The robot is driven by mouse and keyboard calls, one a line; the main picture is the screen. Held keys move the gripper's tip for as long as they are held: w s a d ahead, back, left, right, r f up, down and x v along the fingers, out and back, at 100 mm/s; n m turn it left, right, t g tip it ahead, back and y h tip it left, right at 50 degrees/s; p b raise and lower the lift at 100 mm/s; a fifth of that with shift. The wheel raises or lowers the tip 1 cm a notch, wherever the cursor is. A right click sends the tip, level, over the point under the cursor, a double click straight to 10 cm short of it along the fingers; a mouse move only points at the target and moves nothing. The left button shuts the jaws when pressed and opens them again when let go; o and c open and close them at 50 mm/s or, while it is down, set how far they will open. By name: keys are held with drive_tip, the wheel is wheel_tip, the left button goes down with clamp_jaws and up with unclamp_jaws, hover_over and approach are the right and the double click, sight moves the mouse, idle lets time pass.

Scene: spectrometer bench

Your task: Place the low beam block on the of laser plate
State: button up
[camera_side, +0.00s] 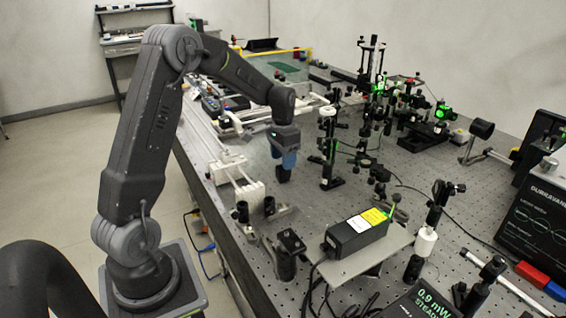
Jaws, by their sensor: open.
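The laser plate (385,251) is a flat grey plate raised above the bench at the front middle. A black laser box (357,231) with a yellow label sits on it and covers much of its top. My gripper (284,178) points down over the left-middle of the bench, behind and left of the plate. It is open, and I see nothing held in it, though the fingertips are small and dark. I cannot tell for certain which piece is the low beam block. Small black pieces stand in front of my gripper, including a short cylinder (269,206) and a squarish top (290,241).
A tall post mount (328,150) stands just right of my gripper. Several optics with green light (440,112) crowd the back right. A black display panel (535,215) and red and blue blocks (540,277) are at the right.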

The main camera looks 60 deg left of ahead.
wheel_tip(320, 180, up, 10)
drive_tip(key=s+d+r+t, duration=0.2)
drive_tip(key=s+d, duration=0.4)
drive_tip(key=d, duration=0.3)
drive_tip(key=s+d+r+t, duration=0.1)
drive_tip(key=s+d+r, duration=0.3)
drive_tip(key=d, duration=0.5)
drive_tip(key=s, duration=0.2)
drive_tip(key=shift+s+r+t+y, duration=0.3)
drive_tip(key=shift+s+t, duration=0.1)
drive_tip(key=shift+t, duration=0.9)
drive_tip(key=s+d, duration=0.1)
drive_tip(key=s, duration=0.1)
drive_tip(key=s+d+f, duration=0.1)
drive_tip(key=s+d, duration=0.1)
drive_tip(key=s, duration=0.1)
drive_tip(key=s+d+f, duration=0.1)
drive_tip(key=s, duration=0.1)
drive_tip(key=shift+s+d+f, duration=0.2)
drive_tip(key=shift+s+d, duration=0.15)
drive_tip(key=shift+o, duration=1.2)
drive_tip(key=shift+s+d+f, duration=0.1)
drive_tip(key=shift+s+f, duration=0.05)
drive_tip(key=shift+s, duration=0.1)
